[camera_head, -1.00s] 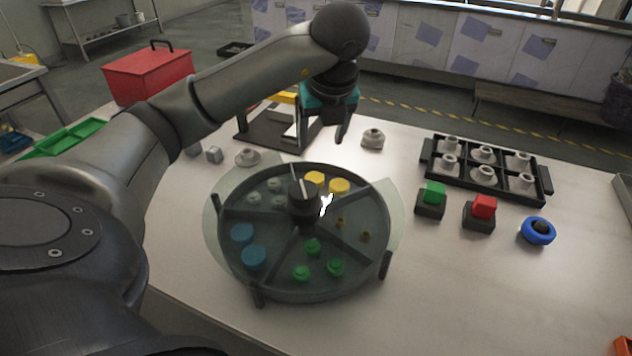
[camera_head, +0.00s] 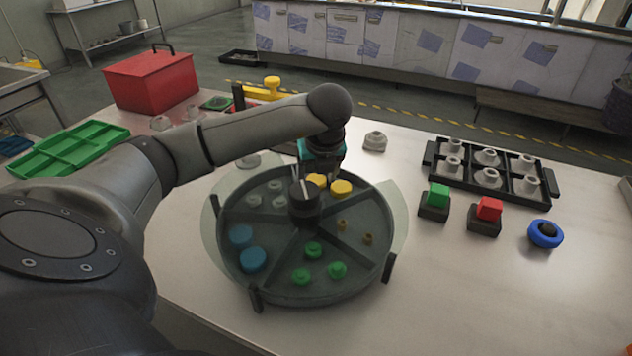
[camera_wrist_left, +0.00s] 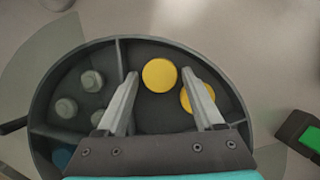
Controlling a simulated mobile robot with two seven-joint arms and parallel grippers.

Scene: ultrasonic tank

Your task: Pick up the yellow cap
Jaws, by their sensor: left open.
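Two yellow caps lie in one compartment at the far side of the round divided tray (camera_head: 300,295). My left gripper (camera_head: 324,172) is open, pointing down over that compartment. In the left wrist view, one yellow cap (camera_wrist_left: 159,76) appears between the fingertips, not gripped. The other yellow cap (camera_wrist_left: 187,101) is partly covered by the right-hand finger. The height of the fingertips above the caps is hard to tell. My right gripper is out of view.
The tray's central hub (camera_head: 304,208) stands close to my gripper, and dividers separate blue, green, grey and brown parts. A grey piece (camera_head: 375,141) stands behind the tray. A black rack (camera_head: 492,185), green and red buttons and a blue-ringed knob (camera_head: 545,233) are at right.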

